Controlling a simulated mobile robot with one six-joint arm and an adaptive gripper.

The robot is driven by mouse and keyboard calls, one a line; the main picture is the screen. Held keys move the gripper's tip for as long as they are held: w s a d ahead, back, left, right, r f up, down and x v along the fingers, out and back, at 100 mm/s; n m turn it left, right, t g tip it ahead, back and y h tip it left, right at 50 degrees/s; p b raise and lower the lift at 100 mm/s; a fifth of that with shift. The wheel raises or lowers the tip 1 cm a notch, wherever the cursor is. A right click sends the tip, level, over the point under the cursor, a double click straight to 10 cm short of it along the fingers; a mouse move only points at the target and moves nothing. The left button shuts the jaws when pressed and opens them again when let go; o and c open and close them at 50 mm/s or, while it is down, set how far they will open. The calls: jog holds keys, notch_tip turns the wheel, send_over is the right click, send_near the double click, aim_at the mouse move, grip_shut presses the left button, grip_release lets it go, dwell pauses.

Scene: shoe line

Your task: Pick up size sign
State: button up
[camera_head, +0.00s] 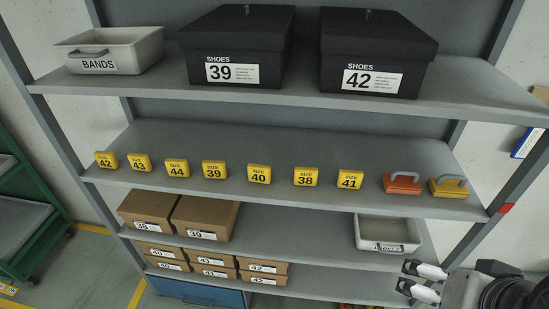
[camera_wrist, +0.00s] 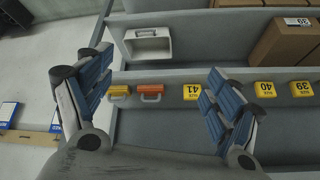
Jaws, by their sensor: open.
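Several yellow size signs stand in a row on the middle shelf (camera_head: 330,205). From left they read 42 (camera_head: 106,160), 43 (camera_head: 138,161), 44 (camera_head: 177,168), 39 (camera_head: 214,170), 40 (camera_head: 258,174), 38 (camera_head: 305,177) and 41 (camera_head: 349,179). My gripper (camera_head: 422,281) is at the lower right in the head view, below the middle shelf's level in the picture. In the wrist view my gripper (camera_wrist: 150,105) is open and empty. Sign 41 (camera_wrist: 192,92) shows upside down between its fingers, near the right one, apart from both. Sign 40 (camera_wrist: 265,88) and sign 39 (camera_wrist: 301,89) lie further right.
An orange handled block (camera_head: 403,184) and a yellow handled block (camera_head: 449,187) stand right of sign 41. Black shoe boxes (camera_head: 236,50) and a BANDS bin (camera_head: 110,50) are on the top shelf. Brown boxes (camera_head: 205,218) and a white bin (camera_head: 387,235) are below.

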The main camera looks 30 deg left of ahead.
jog(key=w+a+n+t+y, duration=0.1)
jog(key=w+a+t+y, duration=0.15)
jog(key=w+a, duration=1.15)
jog(key=t+y, duration=0.2)
jog(key=t, duration=0.2)
send_near(258, 172)
jog(key=w+d+r, duration=0.3)
jog(key=d+r, duration=0.1)
jog(key=d, duration=0.4)
jog(key=s+a+f+n+t, duration=0.2)
jog(key=s+a+f+t, duration=0.3)
jog(key=s+f, duration=0.4)
jog(key=shift+g+y, duration=0.25)
jog(key=shift+g, duration=0.1)
jog(key=b+x, duration=0.1)
jog(key=x, duration=0.4)
jog(key=r+b+x, duration=0.1)
jog(key=x, duration=0.5)
jog(key=a+b+x, duration=0.1)
jog(key=x, duration=0.5)
jog(key=shift+s+a+r+b, duration=0.1)
jog(key=shift+s+r+b, duration=0.1)
jog(key=shift+b, duration=0.1)
jog(key=shift+c, duration=0.5)
jog(key=c, duration=1.1)
